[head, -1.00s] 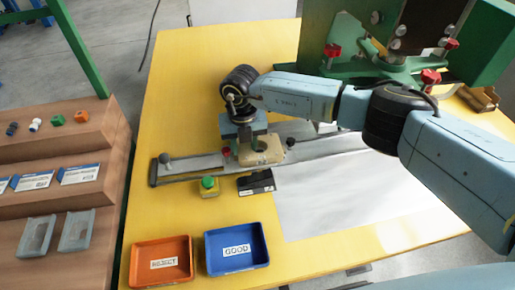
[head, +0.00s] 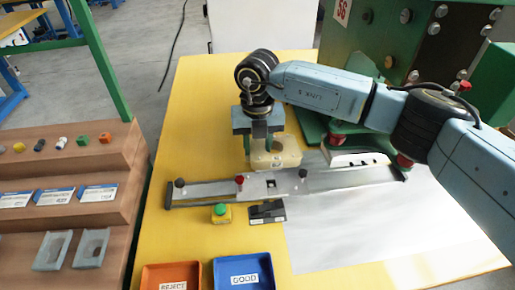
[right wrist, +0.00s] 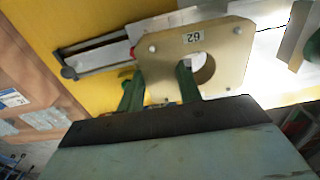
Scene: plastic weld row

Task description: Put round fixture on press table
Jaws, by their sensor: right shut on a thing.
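The round fixture (head: 283,157) is a tan block with a round hole. In the right wrist view, its face (right wrist: 228,48) carries a number label and small pale pins. My right gripper (head: 261,142) points down and is shut on the block's near edge in the right wrist view (right wrist: 158,80). It holds the block behind the metal slide rail; I cannot tell how high above the yellow table. The green press (head: 415,45) stands to the right, with its green base (head: 338,137) and red clamp knobs right of the block. My arm hides part of the press. My left gripper is not in view.
The metal slide rail (head: 330,181) with knobs crosses the yellow table (head: 195,120). A green button box (head: 221,213), a black block (head: 267,211), an orange reject bin (head: 172,275) and a blue good bin (head: 244,272) stand in front. The table's back left is clear.

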